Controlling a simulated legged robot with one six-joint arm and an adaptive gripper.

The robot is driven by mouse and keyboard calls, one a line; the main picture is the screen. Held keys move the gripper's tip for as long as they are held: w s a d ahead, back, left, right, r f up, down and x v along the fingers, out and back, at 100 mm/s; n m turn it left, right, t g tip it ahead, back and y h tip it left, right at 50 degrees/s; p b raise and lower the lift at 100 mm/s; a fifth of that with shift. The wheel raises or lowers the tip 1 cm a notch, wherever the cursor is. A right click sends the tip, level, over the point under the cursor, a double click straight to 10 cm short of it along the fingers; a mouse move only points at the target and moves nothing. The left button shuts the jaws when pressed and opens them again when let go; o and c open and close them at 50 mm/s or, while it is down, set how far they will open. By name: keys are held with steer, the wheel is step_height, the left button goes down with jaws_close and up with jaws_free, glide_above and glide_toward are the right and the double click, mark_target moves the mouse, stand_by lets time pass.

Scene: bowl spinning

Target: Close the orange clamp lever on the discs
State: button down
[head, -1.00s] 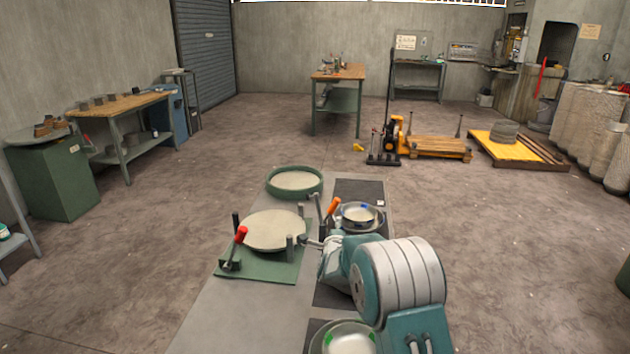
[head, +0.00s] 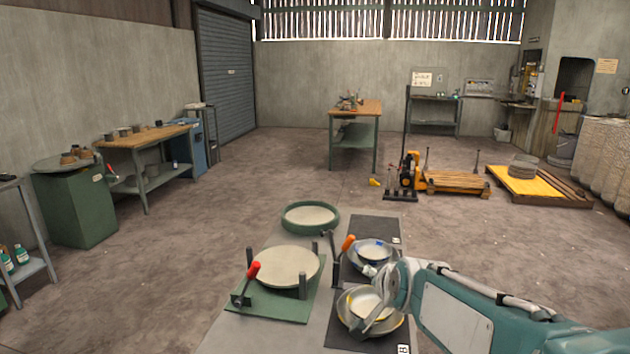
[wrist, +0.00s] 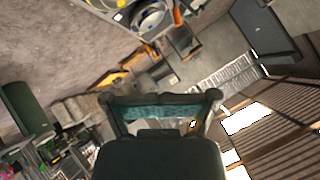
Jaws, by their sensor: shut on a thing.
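The orange clamp lever (head: 348,243) leans up and right beside the green fixture board (head: 262,306). A pale round disc (head: 286,267) lies on that board between dark posts; I cannot tell how many discs are stacked. A red-handled lever (head: 253,270) stands tilted at the board's near left. The orange lever also shows at the top there (wrist: 178,18), away from the jaws.
A metal bowl (head: 345,318) is below my gripper, and another bowl (head: 389,254) sits just behind it on a dark mat (head: 375,228). A green round tray (head: 333,218) stands behind the disc.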

steer(key=s+d+f+n+g, duration=0.1)
steer(key=s+n+g, duration=0.1)
steer(key=s, duration=1)
steer(key=s+d+f+n+g+h, duration=0.1)
steer(key=s+n, duration=0.3)
steer(key=s, duration=0.7)
steer(key=shift+s+d+f+n+g, duration=0.4)
steer(key=shift+f+g, duration=0.2)
steer(key=shift+g, duration=0.2)
steer(key=c, duration=0.7)
jaws_free()
steer(key=shift+s+d+f, duration=0.15)
steer(key=shift+s+f, duration=0.05)
steer(key=shift+s, duration=0.3)
steer(key=shift+o, duration=0.5)
steer(key=shift+s, duration=0.2)
steer(key=shift+s+d, duration=0.1)
steer(key=shift+s, duration=0.05)
